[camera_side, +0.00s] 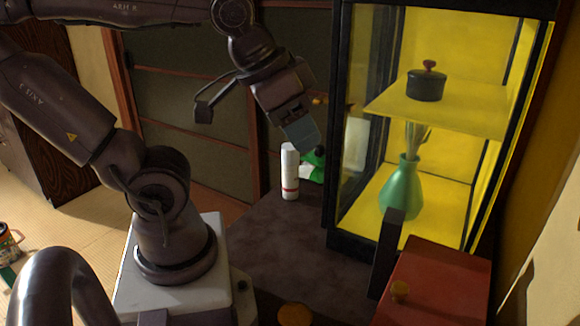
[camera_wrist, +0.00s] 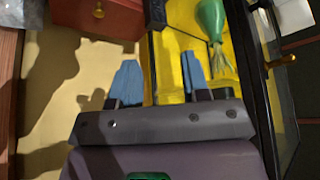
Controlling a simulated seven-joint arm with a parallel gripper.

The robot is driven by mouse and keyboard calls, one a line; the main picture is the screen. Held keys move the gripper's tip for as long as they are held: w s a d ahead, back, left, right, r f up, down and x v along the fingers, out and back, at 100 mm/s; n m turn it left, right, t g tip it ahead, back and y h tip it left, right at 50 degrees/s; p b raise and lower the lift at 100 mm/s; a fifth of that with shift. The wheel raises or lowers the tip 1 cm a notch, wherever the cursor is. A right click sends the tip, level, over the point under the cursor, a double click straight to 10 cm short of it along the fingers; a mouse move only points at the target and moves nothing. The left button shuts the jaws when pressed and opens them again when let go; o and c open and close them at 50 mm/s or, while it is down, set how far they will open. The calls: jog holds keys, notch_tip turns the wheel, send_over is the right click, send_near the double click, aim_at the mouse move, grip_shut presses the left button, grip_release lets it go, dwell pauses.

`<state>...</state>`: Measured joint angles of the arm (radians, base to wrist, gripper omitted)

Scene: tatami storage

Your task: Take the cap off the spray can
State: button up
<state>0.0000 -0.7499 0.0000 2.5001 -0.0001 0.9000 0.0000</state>
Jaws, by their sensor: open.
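The spray can (camera_side: 290,178) is a slim white upright cylinder with a red band near its base. It stands on the dark tabletop (camera_side: 262,250) in the side view. Its white top, where the cap sits, is in view, but I cannot make out a seam. My gripper (camera_side: 302,135) hangs just above and slightly right of the can's top in the picture; depth between them is unclear. In the wrist view my gripper's blue fingers (camera_wrist: 160,76) are spread apart with nothing between them. The can does not show in the wrist view.
A black-framed glass cabinet (camera_side: 337,240) with yellow interior stands close on the right. It holds a green vase (camera_side: 401,192) and a dark lidded pot (camera_side: 426,86). A green and white object (camera_side: 312,172) is beside the can. A red box (camera_side: 440,275) is front right.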

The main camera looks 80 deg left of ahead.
jog(key=o, duration=0.8)
jog(key=shift+c, duration=0.2)
